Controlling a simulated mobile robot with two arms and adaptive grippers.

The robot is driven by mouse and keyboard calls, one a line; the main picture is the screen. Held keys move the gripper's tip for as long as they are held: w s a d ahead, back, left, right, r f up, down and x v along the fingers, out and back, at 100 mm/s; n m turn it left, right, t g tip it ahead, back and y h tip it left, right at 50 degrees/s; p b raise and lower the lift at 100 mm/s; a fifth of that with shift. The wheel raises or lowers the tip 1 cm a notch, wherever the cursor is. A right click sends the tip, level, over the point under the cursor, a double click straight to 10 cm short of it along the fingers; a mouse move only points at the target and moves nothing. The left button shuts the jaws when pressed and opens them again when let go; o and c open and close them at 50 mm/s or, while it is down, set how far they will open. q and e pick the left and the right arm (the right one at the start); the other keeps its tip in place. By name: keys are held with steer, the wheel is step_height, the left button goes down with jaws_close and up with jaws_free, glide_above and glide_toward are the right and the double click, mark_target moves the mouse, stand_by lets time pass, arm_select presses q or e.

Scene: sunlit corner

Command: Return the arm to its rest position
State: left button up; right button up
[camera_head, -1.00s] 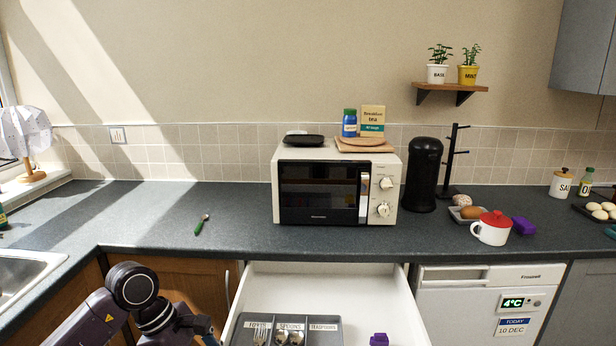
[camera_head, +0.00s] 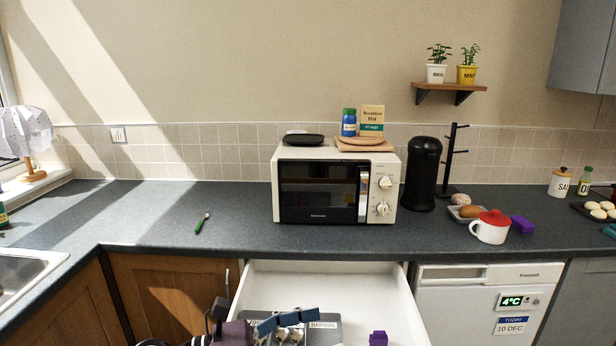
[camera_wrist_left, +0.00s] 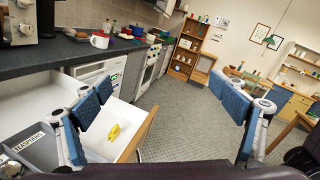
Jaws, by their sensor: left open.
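My left gripper (camera_head: 286,320) is low in the head view, over the cutlery tray (camera_head: 327,335) in the open white drawer (camera_head: 350,285). Its blue fingers cover much of the tray and hide most of its contents. In the left wrist view the two fingers of the gripper (camera_wrist_left: 165,105) stand wide apart with nothing between them. The tray's teaspoons label also shows in the left wrist view, at the left. My right gripper is in neither view.
A purple thing (camera_head: 378,339) lies in the drawer right of the tray. A yellow item (camera_wrist_left: 113,132) shows near the drawer's front. The microwave (camera_head: 335,187), red-lidded white mug (camera_head: 491,228) and green-handled utensil (camera_head: 202,223) are on the counter (camera_head: 150,210). Open floor (camera_wrist_left: 190,110) lies beyond the drawer.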

arm_select(q)
steer(key=w+a+r+n+t+y, duration=0.35)
steer(key=a+n+t, duration=0.35)
steer(key=n, duration=0.4)
steer(key=w+a+r+n+t+y, duration=0.25)
steer(key=a+n+t+y, duration=0.2)
steer(key=n+t, duration=0.5)
steer(key=s+a+f+n+g+y, duration=0.2)
steer(key=a+f+n+g+y, duration=0.3)
steer(key=a+f+n+y, duration=0.9)
steer(key=s+f+n+g+h, duration=0.3)
steer(key=s+f+n+g, duration=0.45)
steer(key=f, duration=0.65)
steer(key=s+d+f+n+g+h, duration=0.1)
steer(key=s+f+n+g, duration=0.2)
steer(key=s, duration=0.7)
steer(key=s+d+f+g+h, duration=0.1)
steer(key=s+d+f+g, duration=0.1)
steer(key=s+f, duration=0.55)
steer(key=s+f+g, duration=0.1)
steer(key=s+f, duration=0.1)
steer(key=f, duration=1)
steer(key=s+f+g, duration=0.1)
steer(key=s+f, duration=0.1)
steer(key=f, duration=1)
steer(key=s+a+f, duration=0.3)
steer(key=s+f, duration=1.3)
steer(key=shift+s+g+y, duration=0.2)
steer(key=shift+g+y, duration=0.1)
steer(key=shift+g, duration=0.1)
